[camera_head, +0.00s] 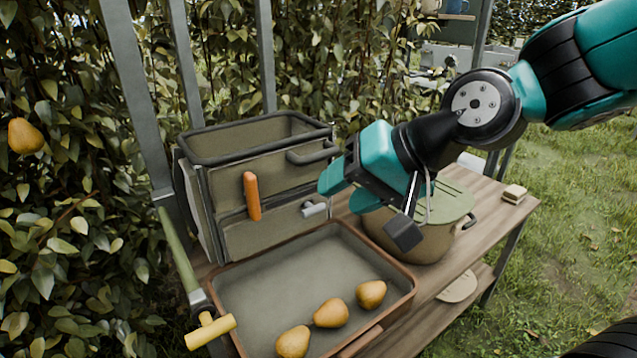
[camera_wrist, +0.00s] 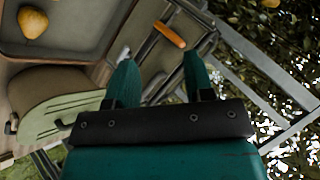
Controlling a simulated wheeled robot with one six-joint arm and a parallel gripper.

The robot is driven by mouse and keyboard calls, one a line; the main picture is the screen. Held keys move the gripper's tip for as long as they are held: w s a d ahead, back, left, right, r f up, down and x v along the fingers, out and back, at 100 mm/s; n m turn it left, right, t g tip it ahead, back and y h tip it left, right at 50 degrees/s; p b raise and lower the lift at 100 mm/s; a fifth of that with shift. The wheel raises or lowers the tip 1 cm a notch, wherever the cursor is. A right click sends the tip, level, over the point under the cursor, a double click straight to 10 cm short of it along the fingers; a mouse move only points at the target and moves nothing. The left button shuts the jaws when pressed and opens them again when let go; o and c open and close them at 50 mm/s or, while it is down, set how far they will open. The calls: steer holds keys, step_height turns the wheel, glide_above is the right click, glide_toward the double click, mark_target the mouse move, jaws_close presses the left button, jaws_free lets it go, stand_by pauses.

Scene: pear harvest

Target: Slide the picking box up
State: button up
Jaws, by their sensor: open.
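The picking box (camera_head: 255,185) looks like the olive canvas box with a dark rim and front pockets, standing upright at the back of the bench. A dark bar (camera_head: 312,156) sticks out near its upper right front. An orange handle (camera_head: 251,196) and a small grey-white handle (camera_head: 314,209) show at its front pockets. My gripper (camera_head: 343,189) is open, with teal fingers, just right of the box front. In the wrist view, my gripper (camera_wrist: 158,72) points at the box front (camera_wrist: 155,62), with the orange handle (camera_wrist: 169,34) beyond the fingertips. I cannot tell whether a finger touches the box.
A shallow tray (camera_head: 408,290) with three pears (camera_head: 331,313) lies in front of the box. A lidded pot (camera_head: 405,238) stands below my gripper, to the right. A yellow-headed mallet (camera_head: 210,331) is at the left edge. Grey posts (camera_head: 140,100) and foliage stand behind.

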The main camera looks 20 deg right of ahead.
steer(key=w+d+f+m+t+b, duration=0.5)
steer(key=w+m, duration=0.1)
steer(key=w, duration=0.1)
steer(key=m+t+h+p, duration=0.2)
steer(key=m+t+p, duration=0.1)
steer(key=m+p, duration=0.3)
glide_toward(324, 156)
steer(key=p+x, duration=0.7)
steer(key=x, duration=0.3)
steer(key=shift+w+a+f, duration=0.15)
steer(key=shift+w+f, duration=0.05)
steer(key=shift+w, duration=0.35)
steer(key=shift+r, duration=0.1)
jaws_close()
